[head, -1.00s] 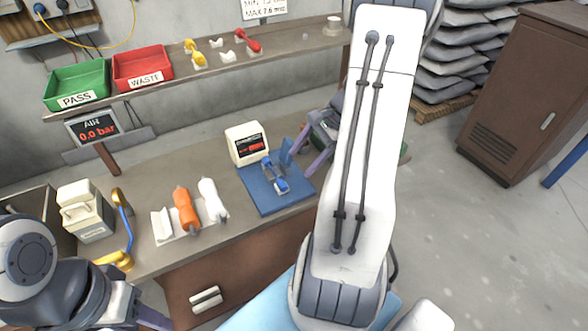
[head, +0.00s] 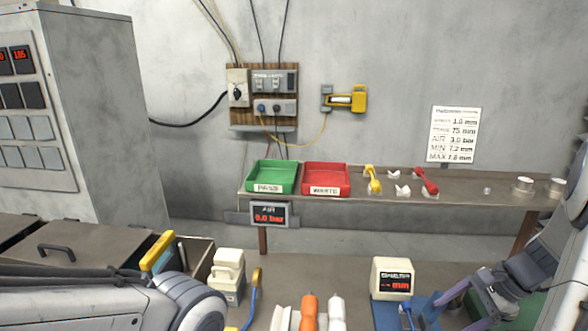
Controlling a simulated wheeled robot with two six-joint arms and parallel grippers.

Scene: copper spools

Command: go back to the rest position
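My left arm (head: 110,300) crosses the lower left corner, and its gripper is not in view. My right arm comes in at the right edge. My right gripper (head: 478,302), dark grey with purple fingers, is low at the right, beside the blue fixture plate (head: 388,316) on the bench. I cannot tell how wide its fingers stand, and I make out nothing held. An orange spool (head: 309,312) and a white spool (head: 337,312) stand at the bottom edge, partly cut off.
A green PASS tray (head: 272,176) and a red WASTE tray (head: 326,178) sit on the shelf (head: 455,198). A white gauge box (head: 391,278), a cream box (head: 228,277) and a blue-handled tool (head: 252,302) stand on the bench. A grey cabinet (head: 105,120) stands at left.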

